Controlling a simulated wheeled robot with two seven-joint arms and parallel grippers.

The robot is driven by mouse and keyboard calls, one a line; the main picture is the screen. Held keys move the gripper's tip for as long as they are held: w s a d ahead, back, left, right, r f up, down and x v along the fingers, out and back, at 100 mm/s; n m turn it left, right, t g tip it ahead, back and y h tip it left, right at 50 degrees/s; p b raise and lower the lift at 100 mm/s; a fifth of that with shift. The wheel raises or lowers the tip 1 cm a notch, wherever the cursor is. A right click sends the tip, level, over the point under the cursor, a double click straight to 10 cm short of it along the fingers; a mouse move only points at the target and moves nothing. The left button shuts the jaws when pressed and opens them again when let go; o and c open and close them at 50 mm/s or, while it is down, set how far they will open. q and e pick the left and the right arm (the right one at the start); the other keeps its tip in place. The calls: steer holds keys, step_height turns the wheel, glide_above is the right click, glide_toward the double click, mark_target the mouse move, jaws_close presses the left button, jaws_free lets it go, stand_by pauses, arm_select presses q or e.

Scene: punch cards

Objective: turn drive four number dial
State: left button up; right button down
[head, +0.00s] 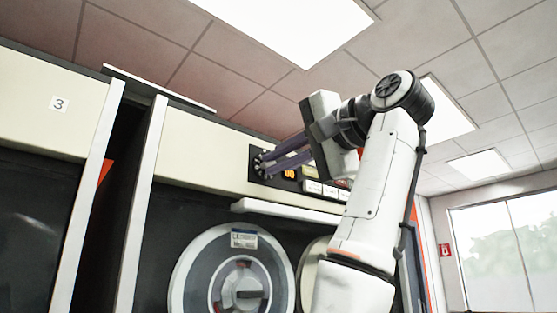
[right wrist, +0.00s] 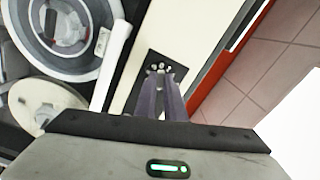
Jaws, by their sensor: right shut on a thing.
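The number dial (head: 259,162) sits on a black plate on the cream upper panel of a tape drive in the head view. It also shows in the right wrist view (right wrist: 158,68), ringed by pale marks. My right gripper (head: 268,163) reaches in from the right, its two dark fingers shut on the dial. In the right wrist view the fingertips (right wrist: 160,77) meet at the dial and hide most of its knob. A small orange lit display (head: 289,173) is just right of the dial. My left gripper is not in view.
Below the panel are a white ledge (head: 285,211) and a large tape reel (head: 232,272). White buttons (head: 313,187) lie right of the display, partly behind my gripper. Another drive marked 3 (head: 59,104) stands at left, past a dark gap.

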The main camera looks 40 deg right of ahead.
steer(key=shift+n, duration=0.3)
steer(key=n+b, duration=0.1)
steer(key=n, duration=2.3)
steer(key=shift+p, duration=0.4)
steer(key=shift+n, duration=1.9)
